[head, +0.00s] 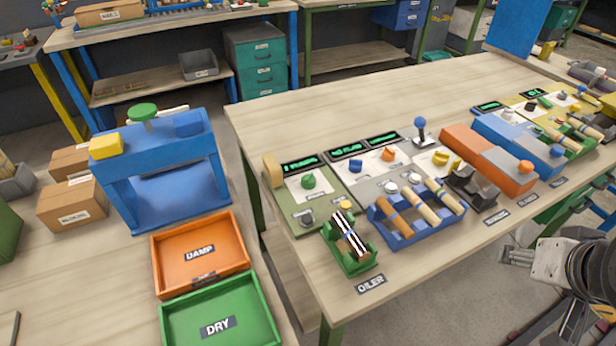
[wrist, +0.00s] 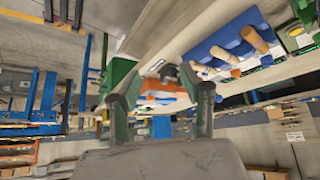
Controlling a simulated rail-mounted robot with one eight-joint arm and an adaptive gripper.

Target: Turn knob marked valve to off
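Several control panels with knobs stand in a row on the long wooden table (head: 420,100) in the head view. A green knob (head: 308,181) sits on the green panel (head: 290,200) at the left end, with a dark display above it. An orange knob (head: 388,155) and a yellow knob (head: 440,157) sit on the panels to its right. The knob labels are too small to read, so I cannot tell which is marked valve or where it points. My gripper (wrist: 159,78) has its fingers apart in the wrist view, with nothing visibly held. It is away from the knobs.
A green holder (head: 350,262) with striped rods and a blue rack (head: 400,236) with wooden rods stand before the panels. A blue joystick (head: 420,132) rises behind them. Orange (head: 158,268) and green (head: 172,318) trays lie at left. The table behind the panels is clear.

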